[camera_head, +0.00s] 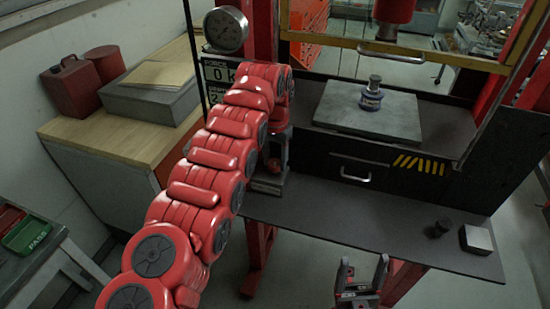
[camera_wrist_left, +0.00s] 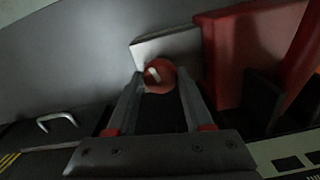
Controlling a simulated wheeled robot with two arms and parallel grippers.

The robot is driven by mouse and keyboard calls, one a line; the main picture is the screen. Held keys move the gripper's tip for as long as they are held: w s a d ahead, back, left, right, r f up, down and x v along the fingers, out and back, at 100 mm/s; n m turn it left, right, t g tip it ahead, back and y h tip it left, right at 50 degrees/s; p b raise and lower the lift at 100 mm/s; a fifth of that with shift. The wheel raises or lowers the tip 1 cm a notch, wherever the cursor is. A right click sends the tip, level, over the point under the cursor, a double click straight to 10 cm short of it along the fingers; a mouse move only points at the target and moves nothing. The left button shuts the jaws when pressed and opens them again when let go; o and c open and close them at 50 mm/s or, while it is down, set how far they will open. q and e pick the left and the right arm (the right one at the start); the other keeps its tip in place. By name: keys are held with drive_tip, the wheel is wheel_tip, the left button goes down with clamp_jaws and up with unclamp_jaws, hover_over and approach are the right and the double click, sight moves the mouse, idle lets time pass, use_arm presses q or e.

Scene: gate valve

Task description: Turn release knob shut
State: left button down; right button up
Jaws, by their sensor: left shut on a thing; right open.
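The release knob (camera_wrist_left: 160,74) is a round red knob with a pale mark on its face, seen in the left wrist view. My left gripper (camera_wrist_left: 160,84) has one finger on either side of it and is shut on it. In the head view my left arm reaches up from the lower left to the press's left post, and the knob cannot be made out there behind the arm and wrist. My right gripper (camera_head: 361,275) is open and empty at the bottom of the head view, in front of the dark shelf.
A round pressure gauge (camera_head: 226,29) stands above the arm. The dark shelf (camera_head: 350,215) is mostly clear, with a small block (camera_head: 476,239) and a dark cylinder (camera_head: 440,227) at right.

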sight(275, 162)
use_arm(q)
drive_tip(key=shift+m, duration=1.7)
drive_tip(key=shift+c, duration=1.4)
unclamp_jaws()
wheel_tip(275, 162, up, 5)
drive_tip(key=p, duration=0.3)
drive_tip(key=shift+f, duration=0.1)
wheel_tip(275, 162, up, 13)
drive_tip(key=p, duration=1.2)
drive_tip(key=shift+f+p, duration=0.2)
drive_tip(key=shift+p, duration=0.2)
